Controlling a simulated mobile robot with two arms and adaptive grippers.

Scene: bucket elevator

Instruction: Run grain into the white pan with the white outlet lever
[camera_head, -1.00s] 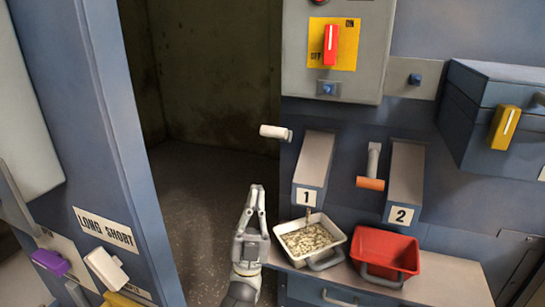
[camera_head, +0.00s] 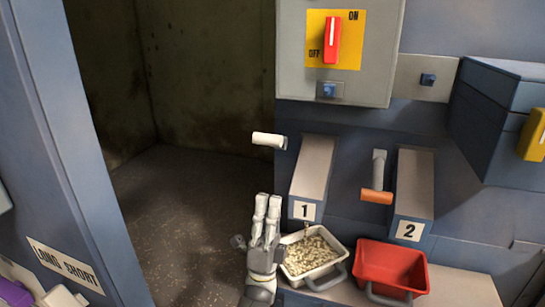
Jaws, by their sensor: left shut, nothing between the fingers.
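The white outlet lever (camera_head: 268,139) sticks out level to the left of the chute labelled 1 (camera_head: 313,168). The white pan (camera_head: 303,278) stands below that chute and holds pale grain (camera_head: 310,253). A thin streak of grain shows between the chute's lower end and the pan. My left gripper (camera_head: 267,198) points up just left of the pan, below the white lever and apart from it. Its fingers are together and hold nothing. My right gripper is out of view.
A red pan (camera_head: 416,284) stands right of the white one, below chute 2 (camera_head: 414,188). An orange-handled lever (camera_head: 377,197) sits between the chutes. Above is a red switch (camera_head: 331,40) on a yellow plate. A dark doorway opens left of my gripper.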

